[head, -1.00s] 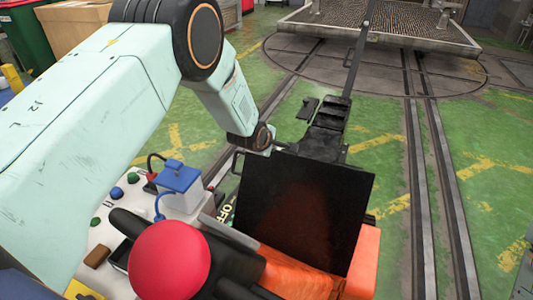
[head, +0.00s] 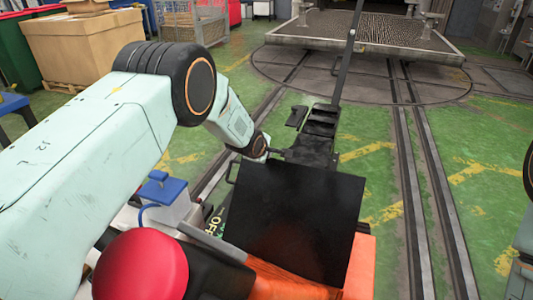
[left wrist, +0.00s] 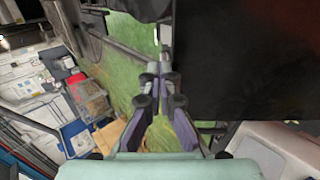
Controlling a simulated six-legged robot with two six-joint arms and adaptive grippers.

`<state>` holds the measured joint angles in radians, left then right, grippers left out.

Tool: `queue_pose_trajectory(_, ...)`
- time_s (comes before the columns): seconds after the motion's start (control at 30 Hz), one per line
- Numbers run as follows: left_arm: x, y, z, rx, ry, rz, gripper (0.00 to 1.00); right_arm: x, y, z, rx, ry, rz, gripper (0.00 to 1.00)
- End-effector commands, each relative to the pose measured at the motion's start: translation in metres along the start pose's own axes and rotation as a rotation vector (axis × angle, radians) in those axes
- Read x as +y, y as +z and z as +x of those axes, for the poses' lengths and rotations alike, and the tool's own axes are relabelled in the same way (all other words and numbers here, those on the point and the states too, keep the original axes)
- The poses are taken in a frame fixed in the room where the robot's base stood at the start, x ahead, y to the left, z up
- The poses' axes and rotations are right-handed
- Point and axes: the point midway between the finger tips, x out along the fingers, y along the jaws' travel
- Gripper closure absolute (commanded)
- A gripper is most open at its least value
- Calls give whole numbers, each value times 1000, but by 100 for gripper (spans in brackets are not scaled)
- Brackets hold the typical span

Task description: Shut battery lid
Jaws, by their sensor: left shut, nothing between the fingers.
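The battery lid (head: 295,215) is a flat black panel. It stands raised above an orange body (head: 361,270) in the head view. In the left wrist view a large dark panel, which looks like the lid (left wrist: 245,60), fills the upper right. My left gripper (head: 284,154) is at the far side of the lid's top edge, partly hidden by it; whether it touches the lid cannot be told. In the left wrist view its fingers (left wrist: 158,72) are closed together with nothing between them, beside the panel's left edge. My right gripper is out of view.
A red mushroom button (head: 141,265) and a blue-topped block (head: 167,187) stand at the front left. A black mechanism (head: 315,130) with a tall bar rises behind the lid. Rails lead to the turntable (head: 420,85). Green floor lies to the right.

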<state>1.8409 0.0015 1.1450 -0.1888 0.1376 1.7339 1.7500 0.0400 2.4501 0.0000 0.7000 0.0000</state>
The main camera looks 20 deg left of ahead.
Motion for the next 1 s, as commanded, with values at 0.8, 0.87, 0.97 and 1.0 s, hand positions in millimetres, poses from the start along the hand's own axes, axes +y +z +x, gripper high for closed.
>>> queue_pose_trajectory(0.8,46,1,-47,5,1,-5,100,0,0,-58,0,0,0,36)
queue_pose_trajectory(0.87,50,2,-52,6,0,-6,100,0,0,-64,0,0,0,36)
queue_pose_trajectory(0.97,58,2,-60,8,1,-7,100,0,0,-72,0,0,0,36)
queue_pose_trajectory(1.0,60,2,-62,8,1,-7,100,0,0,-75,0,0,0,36)
